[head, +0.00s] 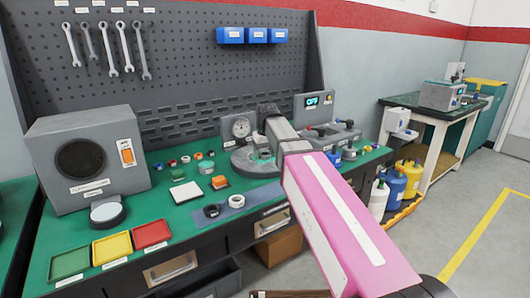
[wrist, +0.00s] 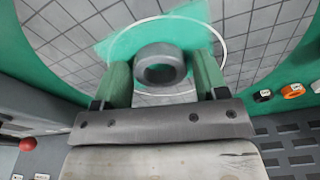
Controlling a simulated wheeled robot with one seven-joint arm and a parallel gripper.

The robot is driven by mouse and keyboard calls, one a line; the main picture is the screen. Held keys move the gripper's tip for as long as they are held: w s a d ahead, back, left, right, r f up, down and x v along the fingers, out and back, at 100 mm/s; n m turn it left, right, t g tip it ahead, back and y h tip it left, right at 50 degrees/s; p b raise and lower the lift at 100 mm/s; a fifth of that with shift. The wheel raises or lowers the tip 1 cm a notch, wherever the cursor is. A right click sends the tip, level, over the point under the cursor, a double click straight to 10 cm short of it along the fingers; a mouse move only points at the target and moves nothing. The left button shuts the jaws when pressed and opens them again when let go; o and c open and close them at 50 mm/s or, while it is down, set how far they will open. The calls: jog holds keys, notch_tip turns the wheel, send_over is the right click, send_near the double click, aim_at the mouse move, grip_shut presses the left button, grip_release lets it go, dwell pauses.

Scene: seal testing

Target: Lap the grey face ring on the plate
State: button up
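The grey face ring (wrist: 160,66) sits on the lapping plate (wrist: 255,45), which is grey with a grid of grooves and a thin white circle. A teal smear (wrist: 112,45) lies on the plate around the ring. In the head view my gripper (head: 263,147) is over the round plate (head: 244,164) at the back of the green bench. My arm hides part of the plate, and the ring cannot be made out there.
A dial gauge (head: 240,128) stands behind the plate, and a small display reading OFF (head: 312,101) is to its right. Small rings and parts lie left of the plate. Green (head: 69,263), yellow (head: 112,247) and red (head: 151,233) trays line the front left edge.

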jog(key=shift+r, duration=0.25)
dwell(0.3)
jog(key=shift+c, duration=0.3)
jog(key=c, duration=0.8)
jog(key=shift+o, duration=0.8)
jog(key=shift+c, duration=0.3)
jog(key=shift+r, duration=0.2)
jog(key=shift+r, duration=0.4)
jog(key=shift+w+r, duration=0.1)
